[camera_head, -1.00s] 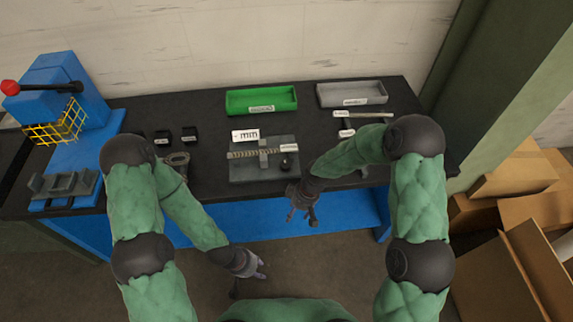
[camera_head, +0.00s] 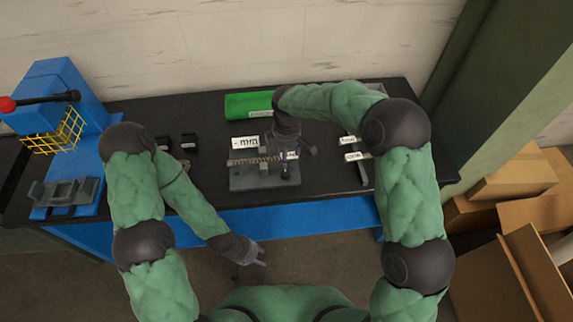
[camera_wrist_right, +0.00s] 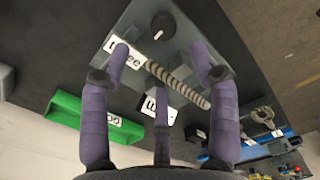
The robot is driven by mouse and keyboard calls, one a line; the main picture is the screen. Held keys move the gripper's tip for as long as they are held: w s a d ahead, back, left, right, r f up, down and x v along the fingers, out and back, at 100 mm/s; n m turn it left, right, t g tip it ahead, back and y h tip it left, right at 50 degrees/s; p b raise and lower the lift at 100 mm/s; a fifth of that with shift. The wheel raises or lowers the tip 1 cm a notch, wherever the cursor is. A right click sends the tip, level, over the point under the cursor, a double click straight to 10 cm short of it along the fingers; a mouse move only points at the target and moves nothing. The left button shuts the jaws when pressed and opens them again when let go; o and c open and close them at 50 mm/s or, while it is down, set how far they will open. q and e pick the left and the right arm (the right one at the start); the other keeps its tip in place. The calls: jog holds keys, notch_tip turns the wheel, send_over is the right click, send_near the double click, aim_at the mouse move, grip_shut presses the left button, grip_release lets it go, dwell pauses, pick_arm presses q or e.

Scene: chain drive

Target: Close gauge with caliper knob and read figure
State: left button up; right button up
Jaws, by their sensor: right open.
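The grey gauge plate (camera_head: 245,183) lies on the black bench, with a coiled or chain-like strip (camera_head: 245,161) across it. A "- mm" display label (camera_head: 245,142) stands behind it. My right gripper (camera_head: 287,160) is above the plate's right part, partly hiding it. In the right wrist view its purple fingers (camera_wrist_right: 160,65) are spread open and empty. The round black knob (camera_wrist_right: 162,24) shows just past the fingertips, apart from them. The strip (camera_wrist_right: 180,84) runs between the fingers. My left gripper (camera_head: 250,256) hangs in front of the bench; its fingers are too small to judge.
A green tray (camera_head: 235,104) stands behind the gauge, partly covered by my right arm. Labelled small parts (camera_head: 358,156) lie to the right. Small black blocks (camera_head: 188,141) and a blue press (camera_head: 50,95) are on the left. Cardboard boxes (camera_head: 515,175) stand right of the bench.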

aim_at(286, 173)
notch_tip(286, 173, down, 11)
jog(key=shift+s+r+b, duration=0.15)
jog(key=shift+b, duration=0.25)
jog(key=c, duration=1.1)
